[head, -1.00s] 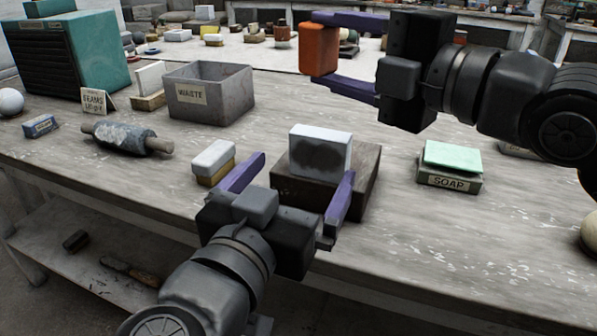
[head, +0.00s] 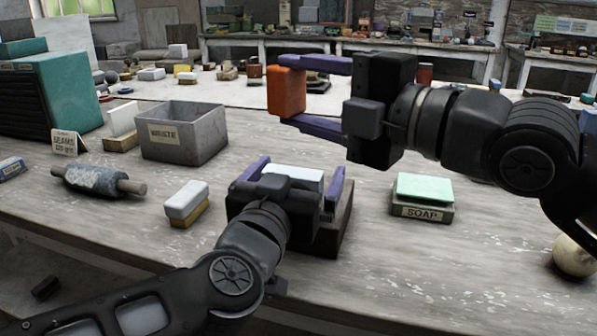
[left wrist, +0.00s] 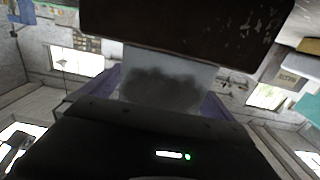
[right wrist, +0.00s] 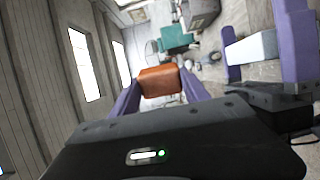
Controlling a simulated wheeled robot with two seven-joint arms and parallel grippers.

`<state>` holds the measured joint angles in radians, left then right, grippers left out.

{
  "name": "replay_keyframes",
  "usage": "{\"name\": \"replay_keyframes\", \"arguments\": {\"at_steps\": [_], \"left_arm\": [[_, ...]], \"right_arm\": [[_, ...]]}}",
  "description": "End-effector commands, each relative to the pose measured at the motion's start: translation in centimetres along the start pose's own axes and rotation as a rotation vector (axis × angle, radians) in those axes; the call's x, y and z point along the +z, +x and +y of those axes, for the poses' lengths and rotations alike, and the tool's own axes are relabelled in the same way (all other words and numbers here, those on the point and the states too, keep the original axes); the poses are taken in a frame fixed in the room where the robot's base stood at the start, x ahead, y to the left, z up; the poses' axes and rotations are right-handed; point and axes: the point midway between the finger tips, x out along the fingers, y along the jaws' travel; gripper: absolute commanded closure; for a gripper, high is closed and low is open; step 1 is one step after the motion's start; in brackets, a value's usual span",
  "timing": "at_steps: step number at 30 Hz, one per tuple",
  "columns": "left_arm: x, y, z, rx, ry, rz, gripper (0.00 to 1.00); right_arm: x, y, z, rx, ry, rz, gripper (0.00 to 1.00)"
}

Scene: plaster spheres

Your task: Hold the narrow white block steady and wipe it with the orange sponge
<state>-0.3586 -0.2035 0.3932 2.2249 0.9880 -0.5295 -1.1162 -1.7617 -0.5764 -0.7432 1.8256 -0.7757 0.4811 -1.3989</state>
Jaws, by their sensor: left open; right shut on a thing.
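The narrow white block (head: 300,178) stands on a dark brown wooden block (head: 341,228). In the left wrist view its white face (left wrist: 150,62) carries a dark grey smudge. My left gripper (head: 300,168) is open, with one purple finger on each side of the white block; its body hides the block's lower part in the head view. Whether a finger touches the block I cannot tell. My right gripper (head: 286,90) is shut on the orange sponge (head: 287,92), held in the air above and behind the white block. The sponge also shows in the right wrist view (right wrist: 158,82).
A green-topped soap box (head: 422,198) is right of the wooden block. A white-and-yellow block (head: 187,204) and a rolling pin (head: 95,181) lie left. A grey waste bin (head: 184,135) stands behind. A pale sphere (head: 574,256) is at far right.

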Motion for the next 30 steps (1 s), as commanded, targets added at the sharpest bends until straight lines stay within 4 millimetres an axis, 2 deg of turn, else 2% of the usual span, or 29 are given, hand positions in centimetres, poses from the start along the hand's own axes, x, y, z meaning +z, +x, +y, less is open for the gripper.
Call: {"name": "replay_keyframes", "arguments": {"at_steps": [10,30], "left_arm": [[-0.02,0.26,0.00,0.000,0.001,0.001,0.02],[-0.02,0.23,0.01,0.000,0.000,0.000,0.56]], "right_arm": [[0.00,0.00,0.00,0.000,0.000,0.000,0.84],[0.00,0.00,0.00,0.000,0.000,0.000,0.84]]}}
